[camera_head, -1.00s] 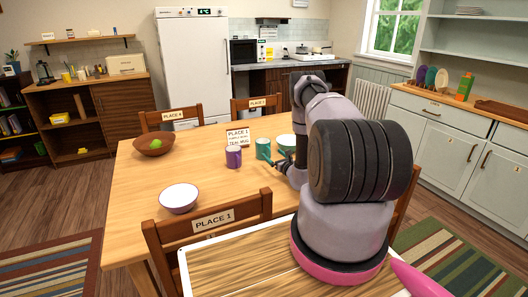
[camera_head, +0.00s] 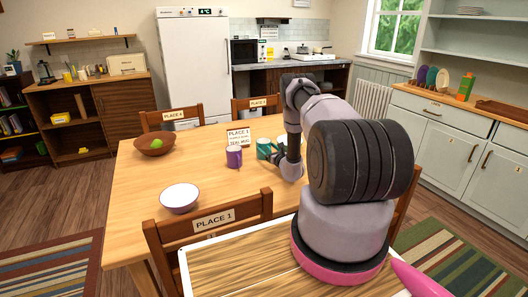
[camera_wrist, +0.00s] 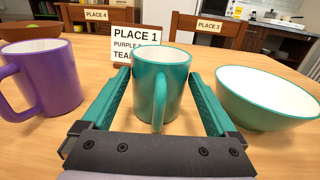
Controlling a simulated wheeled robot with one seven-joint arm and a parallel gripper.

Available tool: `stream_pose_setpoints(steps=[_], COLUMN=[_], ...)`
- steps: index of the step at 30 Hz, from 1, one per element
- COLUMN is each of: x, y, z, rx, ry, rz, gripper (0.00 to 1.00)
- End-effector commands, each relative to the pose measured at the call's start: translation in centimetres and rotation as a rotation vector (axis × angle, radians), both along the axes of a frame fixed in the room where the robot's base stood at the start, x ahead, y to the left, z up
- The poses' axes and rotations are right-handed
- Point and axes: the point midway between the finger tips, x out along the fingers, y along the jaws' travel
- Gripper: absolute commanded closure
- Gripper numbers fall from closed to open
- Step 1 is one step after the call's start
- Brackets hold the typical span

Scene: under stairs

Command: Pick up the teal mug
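The teal mug (camera_wrist: 165,82) stands upright on the table, its handle toward me. In the wrist view my gripper (camera_wrist: 162,85) is open, with one finger on each side of the mug. I cannot tell whether either finger touches it. In the head view the teal mug (camera_head: 264,149) is just left of my gripper (camera_head: 276,153), which is partly hidden by my arm. A place card (camera_wrist: 135,45) reading "PLACE 1, PURPLE..., TEA..." stands behind the mug, its lower text partly covered.
A purple mug (camera_wrist: 40,78) stands close on the left. A teal bowl with a white inside (camera_wrist: 268,98) is close on the right. A white bowl (camera_head: 180,198) and a brown bowl with a green fruit (camera_head: 154,146) are farther left. The table's (camera_head: 205,165) left-middle is clear.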

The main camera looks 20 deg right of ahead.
Motion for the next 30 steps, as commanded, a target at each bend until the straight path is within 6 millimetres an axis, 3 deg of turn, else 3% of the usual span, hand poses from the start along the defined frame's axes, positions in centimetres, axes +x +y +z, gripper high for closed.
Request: stream_pose_setpoints(steps=[13,24,30], x=[0.0,0.0,0.0], y=[-0.1,-0.1,0.0], z=[1.1,8.0,9.9], rx=[0.000,-0.001,-0.001], ry=[-0.002,-0.004,-0.001], rz=[-0.001,-0.001,0.000], gripper=[0.83,0.83,0.84])
